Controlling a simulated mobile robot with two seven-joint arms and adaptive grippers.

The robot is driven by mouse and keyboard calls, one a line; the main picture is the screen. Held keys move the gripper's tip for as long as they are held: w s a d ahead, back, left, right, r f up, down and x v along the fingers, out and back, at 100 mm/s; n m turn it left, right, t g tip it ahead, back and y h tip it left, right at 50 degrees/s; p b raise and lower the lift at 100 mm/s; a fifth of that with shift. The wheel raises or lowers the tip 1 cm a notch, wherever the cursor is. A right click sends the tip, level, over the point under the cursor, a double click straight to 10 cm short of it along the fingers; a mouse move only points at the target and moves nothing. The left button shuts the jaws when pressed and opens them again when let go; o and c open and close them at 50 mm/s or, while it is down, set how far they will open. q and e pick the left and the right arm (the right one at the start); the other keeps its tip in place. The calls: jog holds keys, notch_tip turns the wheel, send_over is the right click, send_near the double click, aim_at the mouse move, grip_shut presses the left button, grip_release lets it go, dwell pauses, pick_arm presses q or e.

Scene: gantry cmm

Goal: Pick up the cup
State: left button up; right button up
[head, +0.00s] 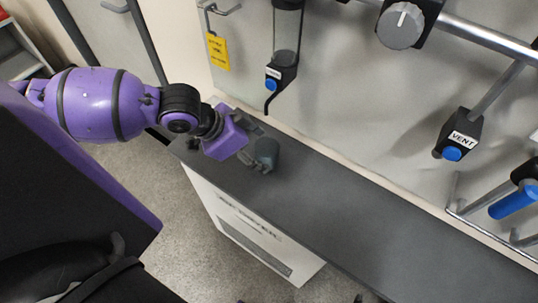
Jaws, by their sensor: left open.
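The cup (267,152) is a small dark grey-green cylinder standing on the dark grey counter (335,205), near its left end. My left gripper (257,150) reaches in from the left on a purple arm. Its fingers are open, with the cup at the fingertips. One finger shows on the near side of the cup and one towards the wall. I cannot tell whether they touch the cup. My right gripper is not in view.
A dispenser (287,45) with a thin black spout hangs on the wall above the counter. A yellow tag (218,51) hangs to its left. A VENT valve (459,136) and a blue handle (514,202) are at the right. The counter right of the cup is clear.

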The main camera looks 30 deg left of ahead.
aim_at(267, 154)
pick_arm(q)
jog(key=x, duration=0.4)
jog(key=shift+w+d+f, duration=0.2)
jog(key=shift+w, duration=0.25)
jog(key=c, duration=1.3)
jog(key=shift+c, duration=0.3)
